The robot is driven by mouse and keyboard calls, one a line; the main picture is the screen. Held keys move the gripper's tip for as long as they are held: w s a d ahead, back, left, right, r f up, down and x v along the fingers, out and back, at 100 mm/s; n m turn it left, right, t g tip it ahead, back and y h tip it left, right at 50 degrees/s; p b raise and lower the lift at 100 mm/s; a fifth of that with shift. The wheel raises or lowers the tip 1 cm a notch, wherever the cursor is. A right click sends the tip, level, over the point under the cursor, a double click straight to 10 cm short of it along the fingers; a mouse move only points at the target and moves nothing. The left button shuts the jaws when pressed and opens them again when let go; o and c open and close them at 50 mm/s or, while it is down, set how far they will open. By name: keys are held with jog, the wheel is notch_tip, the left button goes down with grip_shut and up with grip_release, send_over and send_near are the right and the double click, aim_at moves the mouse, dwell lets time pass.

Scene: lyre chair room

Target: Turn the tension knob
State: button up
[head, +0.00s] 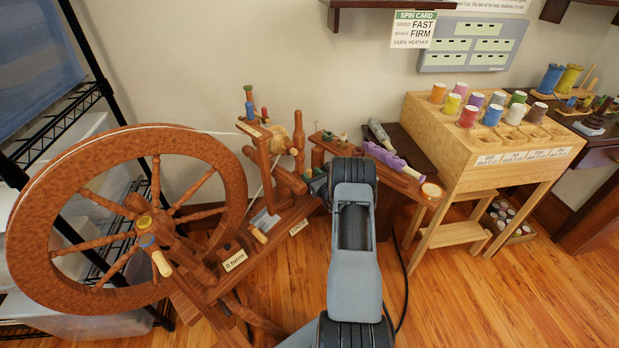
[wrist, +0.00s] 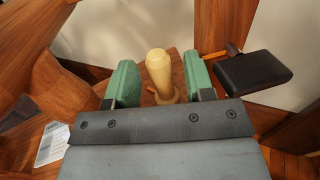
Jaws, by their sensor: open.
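A pale wooden knob (wrist: 160,75) with a rounded top and wider foot stands in the middle of the wrist view. My gripper (wrist: 158,84) is open, with one green finger pad on each side of it. Gaps show between the knob and both pads. In the head view my gripper (head: 318,184) is beside the reddish-brown spinning wheel (head: 120,137), largely covered by my arm. Another pale handle (head: 259,235) lies on the wheel's base in that view. I cannot tell whether it is the knob between my fingers.
A dark block (wrist: 254,72) is close to the right finger in the wrist view. A white card (wrist: 53,143) lies at the left. In the head view a wooden spool stand (head: 430,125) is at the right, and a black shelf frame (head: 70,112) behind the wheel. Floor is clear at lower right.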

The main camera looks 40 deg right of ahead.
grip_shut()
jog(key=shift+d+f+n+y+b, duration=0.2)
jog(key=shift+n+y+b, duration=0.4)
jog(key=shift+y+b, duration=0.3)
jog(key=shift+r+n+g+y+b, duration=0.15)
jog(key=shift+n+y+b, duration=0.25)
jog(key=shift+y, duration=0.35)
jog(key=shift+r+n+g+y+b, duration=0.1)
jog(key=shift+n+g+y+b, duration=0.1)
jog(key=shift+n+y, duration=0.45)
grip_release()
